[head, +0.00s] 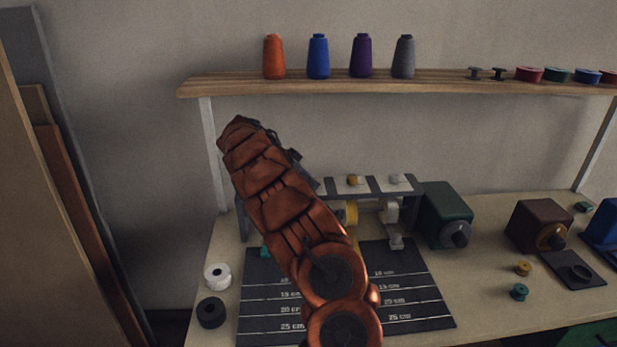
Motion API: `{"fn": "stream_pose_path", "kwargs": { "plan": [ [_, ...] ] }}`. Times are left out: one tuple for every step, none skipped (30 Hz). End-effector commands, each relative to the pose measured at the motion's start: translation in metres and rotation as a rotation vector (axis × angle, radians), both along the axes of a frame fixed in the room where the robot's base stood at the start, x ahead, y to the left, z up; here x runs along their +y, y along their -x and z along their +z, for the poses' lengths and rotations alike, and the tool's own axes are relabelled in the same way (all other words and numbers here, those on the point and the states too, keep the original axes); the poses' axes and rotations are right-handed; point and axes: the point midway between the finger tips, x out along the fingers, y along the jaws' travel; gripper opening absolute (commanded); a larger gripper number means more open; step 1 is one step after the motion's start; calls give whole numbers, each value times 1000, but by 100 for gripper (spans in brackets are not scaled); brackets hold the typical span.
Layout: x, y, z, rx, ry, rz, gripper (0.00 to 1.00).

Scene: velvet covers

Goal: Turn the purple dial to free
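No purple dial shows in the head view. A machine frame with a light top rail and dark crossbars (374,185) stands on the bench, and my copper arm covers its left part. A yellow knob (353,180) and a whitish knob (394,178) sit on the rail. Below them are a yellow part (350,213) and a white part (390,210). Whatever lies behind my arm is hidden. My gripper's fingers do not show; the arm's far end is up at the left of the frame, with some dark parts beside it.
A shelf (430,86) with purple (361,56) and other cones runs above. A green box (446,213) and a brown box (538,224) with knobs stand right. A dark measuring mat (424,290) lies in front. White (217,275) and black (211,312) rolls are left.

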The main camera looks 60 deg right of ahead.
Motion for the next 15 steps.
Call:
{"fn": "stream_pose_path", "kwargs": {
  "plan": [
    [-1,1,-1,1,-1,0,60],
    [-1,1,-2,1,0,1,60],
    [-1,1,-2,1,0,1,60],
    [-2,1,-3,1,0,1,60],
    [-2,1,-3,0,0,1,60],
    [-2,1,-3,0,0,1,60],
    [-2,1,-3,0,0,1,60],
    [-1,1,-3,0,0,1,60],
    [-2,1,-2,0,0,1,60],
    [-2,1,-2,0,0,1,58],
    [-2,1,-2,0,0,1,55],
    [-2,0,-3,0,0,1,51],
    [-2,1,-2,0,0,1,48],
    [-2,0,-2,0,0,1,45],
    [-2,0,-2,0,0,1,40]
  ]
}}
